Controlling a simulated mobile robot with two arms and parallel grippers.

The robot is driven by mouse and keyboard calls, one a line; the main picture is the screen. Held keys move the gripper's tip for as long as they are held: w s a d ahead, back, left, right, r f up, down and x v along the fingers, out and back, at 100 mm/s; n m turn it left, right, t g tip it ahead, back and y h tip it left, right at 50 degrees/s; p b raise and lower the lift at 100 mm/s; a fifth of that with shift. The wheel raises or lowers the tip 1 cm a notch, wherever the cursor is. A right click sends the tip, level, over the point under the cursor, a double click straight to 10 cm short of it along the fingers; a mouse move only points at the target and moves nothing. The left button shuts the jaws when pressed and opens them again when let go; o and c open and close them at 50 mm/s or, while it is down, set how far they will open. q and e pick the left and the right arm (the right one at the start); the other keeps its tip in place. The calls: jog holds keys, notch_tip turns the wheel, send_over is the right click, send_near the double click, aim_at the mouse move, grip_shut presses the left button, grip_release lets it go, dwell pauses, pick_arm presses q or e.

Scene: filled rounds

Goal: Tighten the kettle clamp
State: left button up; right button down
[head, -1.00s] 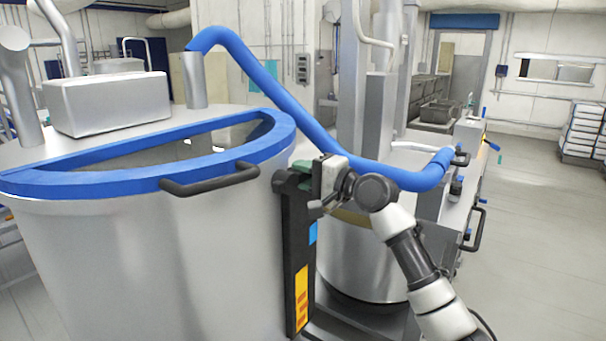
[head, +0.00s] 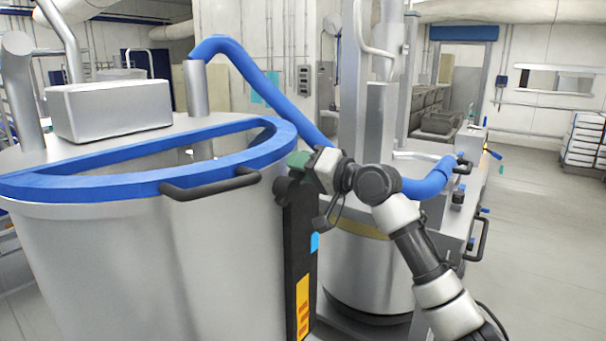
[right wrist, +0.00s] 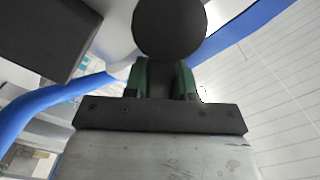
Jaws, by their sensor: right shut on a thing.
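The kettle (head: 150,265) is a large steel vessel with a blue rim and a half-open lid. The clamp (head: 299,235) appears to be the black upright piece against its right side, with blue and orange labels. My right gripper (head: 295,166), with green fingers, is at the top of this piece, beside the rim. It is shut on a dark knob (head: 284,191), partly hidden in the head view. In the right wrist view the round black knob (right wrist: 169,28) sits at the green fingertips (right wrist: 166,80). My left gripper is out of view.
A black handle (head: 212,184) sticks out from the kettle's front, left of my gripper. A blue hose (head: 255,72) arches behind my wrist. A second steel vessel (head: 365,270) stands close behind my right arm. Open floor (head: 545,230) lies to the right.

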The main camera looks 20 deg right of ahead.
aim_at(274, 159)
jog(key=n, duration=0.2)
jog(key=s+a+r+n, duration=0.1)
jog(key=n, duration=0.2)
jog(key=shift+s+a+r+n, duration=0.15)
jog(key=shift+a+r+n, duration=0.1)
jog(key=shift+a+n, duration=0.05)
jog(key=shift+s+a+r+n+b, duration=0.1)
jog(key=shift+s+a+n, duration=0.2)
jog(key=shift+n, duration=0.5)
jog(key=shift+s+a+r+n+b, duration=0.15)
jog(key=shift+a+n, duration=0.15)
jog(key=shift+n, duration=0.5)
jog(key=shift+s+a+n+b, duration=0.1)
jog(key=shift+s+a+n, duration=0.2)
jog(key=shift+n, duration=0.5)
jog(key=c, duration=0.9)
grip_release()
jog(key=shift+b+v, duration=2.1)
jog(key=shift+v, duration=3.3)
